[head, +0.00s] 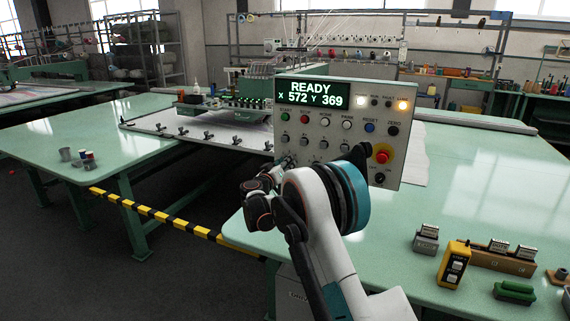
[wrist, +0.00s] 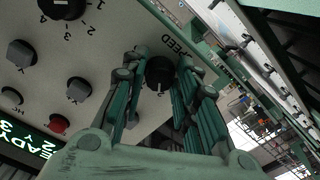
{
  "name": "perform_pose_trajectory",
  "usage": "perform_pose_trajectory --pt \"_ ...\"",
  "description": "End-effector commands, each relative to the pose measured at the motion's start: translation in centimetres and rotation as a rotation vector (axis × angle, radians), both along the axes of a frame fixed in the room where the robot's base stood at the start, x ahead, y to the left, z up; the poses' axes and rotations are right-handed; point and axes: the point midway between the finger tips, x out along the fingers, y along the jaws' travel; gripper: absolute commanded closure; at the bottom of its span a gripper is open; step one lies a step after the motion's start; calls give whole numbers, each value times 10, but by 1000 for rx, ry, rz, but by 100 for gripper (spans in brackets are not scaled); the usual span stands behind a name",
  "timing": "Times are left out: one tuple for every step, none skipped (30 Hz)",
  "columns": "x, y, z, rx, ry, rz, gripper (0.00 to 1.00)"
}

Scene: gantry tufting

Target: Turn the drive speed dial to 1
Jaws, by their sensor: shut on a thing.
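The drive speed dial (wrist: 159,74) is a round black knob on the grey control panel (wrist: 110,35), with part of the word SPEED printed beside it in the wrist view. A numeral that looks like 2 shows at its near edge; the other marks are hidden by my fingers. My gripper (wrist: 158,82) has its two green-sided fingers on either side of the dial and is shut on it. In the head view the panel (head: 325,118) stands upright with a READY display, and my arm covers its lower part. The dial's pointer cannot be read clearly.
A red emergency button (head: 382,155) on a yellow base sits close to my arm at the panel's right. Another black dial (wrist: 62,8) and several grey knobs lie nearby. A yellow handheld box (head: 453,264) and a wooden block (head: 490,262) rest on the green table (head: 470,185).

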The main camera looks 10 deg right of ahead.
Motion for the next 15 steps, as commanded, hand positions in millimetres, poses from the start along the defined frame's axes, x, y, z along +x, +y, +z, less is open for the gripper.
perform_pose_trajectory --pt "0 0 0 -35 26 1 96" --pt "0 0 0 -58 43 1 96" --pt "0 0 0 -89 65 1 96" --pt "0 0 1 -112 82 1 96" --pt "0 0 1 -135 99 1 96" --pt "0 0 1 -166 121 1 96" --pt "0 0 1 -189 138 1 96" --pt "0 0 1 -212 154 1 96" --pt "0 0 1 -242 177 1 96" --pt "0 0 1 -266 194 1 96" --pt "0 0 1 -289 210 1 96" --pt "0 0 1 -319 233 1 96" --pt "0 0 1 -343 250 1 96" --pt "0 0 1 -365 266 1 96" --pt "0 0 1 -396 288 1 96"
